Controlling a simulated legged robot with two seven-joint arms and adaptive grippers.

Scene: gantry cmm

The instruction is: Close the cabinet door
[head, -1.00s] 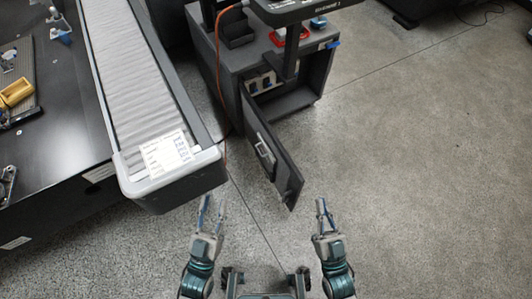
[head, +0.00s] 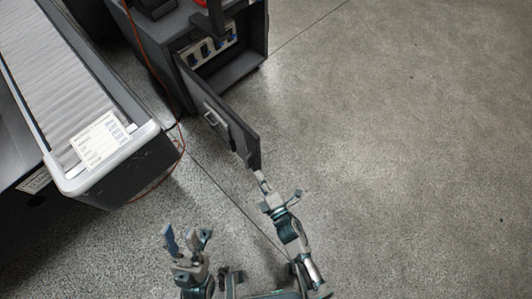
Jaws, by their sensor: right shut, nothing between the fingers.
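The dark cabinet (head: 158,52) stands at the top of the head view, with its front open. Its door (head: 228,122) is swung out toward me, with a light handle (head: 212,114) on its left face. My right gripper (head: 259,178) is shut and empty, its tip at the near free end of the door. I cannot tell whether it touches the door. My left gripper (head: 187,238) is low in the view, away from the door, with its fingers spread and nothing between them.
A conveyor with a grey bed (head: 50,75) and a white-rimmed end runs along the left, bearing a printed label (head: 98,142). An orange cable (head: 150,65) hangs between conveyor and cabinet down to the floor. The floor (head: 400,150) to the right is clear.

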